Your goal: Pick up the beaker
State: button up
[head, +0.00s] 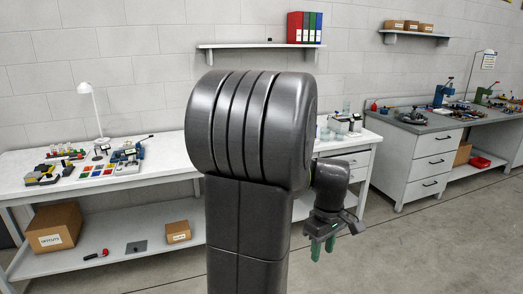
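Small clear glassware (324,132), which may include the beaker, stands on the white bench just right of my arm. It is too small and partly hidden to tell which piece is the beaker. Another clear vessel (346,105) stands a little farther back. My gripper (323,247) hangs fingers down in front of the bench, below its top and away from the glassware. Its two green fingers show a gap between them, with nothing seen in it. My dark arm hides the middle of the bench.
The left part of the white bench (165,172) carries a lamp (88,92) and several small parts. Cardboard boxes (54,228) sit on its lower shelf. A grey-topped workbench (430,126) with drawers and tools stands at right. The floor at lower right is clear.

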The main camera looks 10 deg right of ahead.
aim_at(339, 133)
jog(key=i+l+z, duration=0.3)
jog(key=i, duration=0.3)
jog(key=i+l+z, duration=0.35)
jog(key=i, duration=0.3)
jog(key=i+z, duration=0.3)
jog(key=i, duration=0.3)
jog(key=i+l+u, duration=0.1)
jog(key=i+u, duration=0.2)
jog(key=i, duration=0.3)
jog(key=i+l+u, duration=0.3)
jog(key=i, duration=0.3)
jog(key=i+l+u, duration=0.3)
jog(key=i, duration=0.25)
jog(key=i+l+u, duration=0.3)
jog(key=i+l, duration=0.2)
